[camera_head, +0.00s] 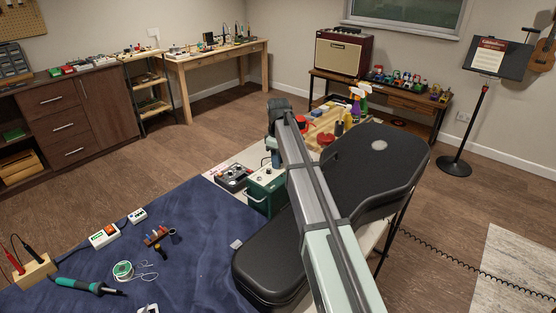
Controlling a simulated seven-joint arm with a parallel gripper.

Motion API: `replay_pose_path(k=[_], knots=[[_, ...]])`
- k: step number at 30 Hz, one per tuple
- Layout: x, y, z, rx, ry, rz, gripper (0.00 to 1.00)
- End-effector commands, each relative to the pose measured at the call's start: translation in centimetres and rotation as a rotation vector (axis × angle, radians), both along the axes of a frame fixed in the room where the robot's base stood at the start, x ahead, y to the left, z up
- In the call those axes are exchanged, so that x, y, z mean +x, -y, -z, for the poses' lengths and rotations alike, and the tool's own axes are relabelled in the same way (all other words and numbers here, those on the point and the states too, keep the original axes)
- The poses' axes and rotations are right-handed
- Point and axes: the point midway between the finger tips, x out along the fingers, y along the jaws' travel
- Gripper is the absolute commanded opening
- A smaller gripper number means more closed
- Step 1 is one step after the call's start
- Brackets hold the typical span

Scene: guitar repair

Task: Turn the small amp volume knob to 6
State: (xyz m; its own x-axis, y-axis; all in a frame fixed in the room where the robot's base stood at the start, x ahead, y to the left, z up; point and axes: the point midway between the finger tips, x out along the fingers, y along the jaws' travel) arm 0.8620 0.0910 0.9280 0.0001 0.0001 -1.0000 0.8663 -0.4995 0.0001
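A small green box-shaped unit (258,190) with a pale handle and small knobs on its top panel stands near the table's middle; it looks like the small amp. My arm covers its right side. Its volume knob and any numbers are too small to read. My arm reaches away over the table and bends down at its far end. My gripper (276,163) is low above the back of the green unit, partly hidden and too small to show its fingers. I cannot tell whether it touches a knob.
A dark pedal-like device (232,178) sits just left of the green unit. A black guitar case (360,175) fills the right side. Spray bottles (361,95) and red items stand behind. A blue mat (190,260) holds a soldering iron (88,286) and solder spool (123,270).

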Motion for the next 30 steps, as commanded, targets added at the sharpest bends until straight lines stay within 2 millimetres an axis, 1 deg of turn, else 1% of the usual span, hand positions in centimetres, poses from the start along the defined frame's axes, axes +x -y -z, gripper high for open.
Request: replay_pose_path(k=[1,9,20,26,30], knots=[[0.00,0.00,-0.01,0.000,0.000,0.000,0.25],[0.00,0.00,-0.01,0.000,0.000,0.000,0.00],[0.00,0.00,-0.01,0.000,0.000,0.024,0.00],[0.00,0.00,-0.02,0.000,0.000,0.117,0.00],[0.00,0.00,-0.02,0.000,0.000,0.225,0.00]])
